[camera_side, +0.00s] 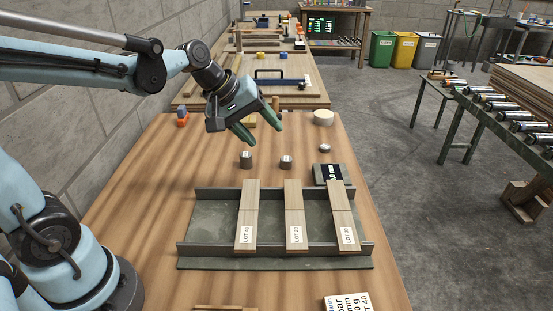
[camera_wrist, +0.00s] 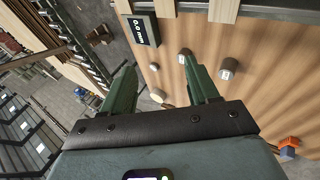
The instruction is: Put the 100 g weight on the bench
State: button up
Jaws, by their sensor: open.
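Three small grey metal weights stand on the wooden bench (camera_side: 150,190): a taller left one (camera_side: 246,160), a middle one (camera_side: 286,162) and a flatter right one (camera_side: 325,148). The wrist view shows them as well, at right (camera_wrist: 228,70), in the middle (camera_wrist: 184,57) and at left (camera_wrist: 154,67). Their markings are too small to read, so I cannot tell which is the 100 g one. My gripper (camera_side: 263,136) is open and empty, tilted above the bench behind the left and middle weights. In the wrist view its right green finger overlaps the middle weight's edge.
A grey-green tray (camera_side: 215,222) holds three labelled veneer strips (camera_side: 294,210). A dark gauge (camera_wrist: 146,30) reading 0.0 mm stands by its far right corner. A cream round piece (camera_side: 323,118) and an orange-and-blue block (camera_side: 182,119) stand farther back. A printed card (camera_side: 347,303) lies in front.

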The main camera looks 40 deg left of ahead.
jog(key=s+f+m+y, duration=0.2)
jog(key=s+m, duration=0.7)
jog(key=s, duration=0.1)
jog(key=shift+s+d+f+m+t+y, duration=0.15)
jog(key=shift+s+f+m+t+y, duration=0.15)
jog(key=shift+s+t, duration=0.1)
